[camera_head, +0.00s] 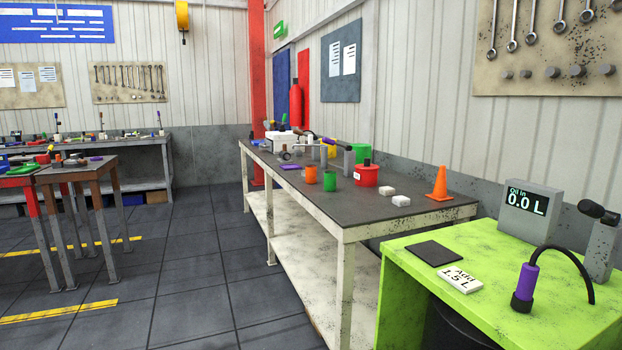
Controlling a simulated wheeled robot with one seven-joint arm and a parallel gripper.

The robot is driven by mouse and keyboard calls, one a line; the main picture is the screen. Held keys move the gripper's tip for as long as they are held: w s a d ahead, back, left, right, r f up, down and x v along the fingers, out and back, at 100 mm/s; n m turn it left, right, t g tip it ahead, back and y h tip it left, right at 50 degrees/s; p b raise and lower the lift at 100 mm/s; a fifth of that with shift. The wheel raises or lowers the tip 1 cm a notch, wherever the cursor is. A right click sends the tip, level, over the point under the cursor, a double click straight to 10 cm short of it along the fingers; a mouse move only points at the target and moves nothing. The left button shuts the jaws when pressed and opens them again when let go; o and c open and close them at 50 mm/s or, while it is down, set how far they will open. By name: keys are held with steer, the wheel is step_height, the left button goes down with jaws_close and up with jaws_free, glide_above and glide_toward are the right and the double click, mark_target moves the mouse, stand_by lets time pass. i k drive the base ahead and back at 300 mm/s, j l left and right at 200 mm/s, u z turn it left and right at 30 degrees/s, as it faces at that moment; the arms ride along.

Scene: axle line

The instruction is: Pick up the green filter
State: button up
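A small green cylinder (329,182), which looks like the green filter, stands on the dark top of the long workbench (388,212). It is near the bench's front edge, just right of an orange cylinder (311,175). Another green object (361,152) stands farther back, partly hidden behind a red can; its shape is hard to tell. My gripper is not in view, and nothing of mine touches the green cylinder.
A red can with a black cap (366,174), white blocks (401,200) and an orange cone (439,184) stand to the right. A lime green table (560,300) with an oil display (530,212) is at the near right. The floor (200,280) left of the bench is clear.

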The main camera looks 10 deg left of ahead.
mark_target(329, 176)
steer(key=i+j, duration=0.8)
steer(key=j, duration=0.25)
steer(key=i+j, duration=0.85)
steer(key=j, duration=0.15)
steer(key=i+j+z, duration=0.1)
steer(key=i+j, duration=0.7)
steer(key=j, duration=0.25)
steer(key=i+j, duration=0.4)
steer(key=j, duration=0.15)
steer(key=i, duration=0.6)
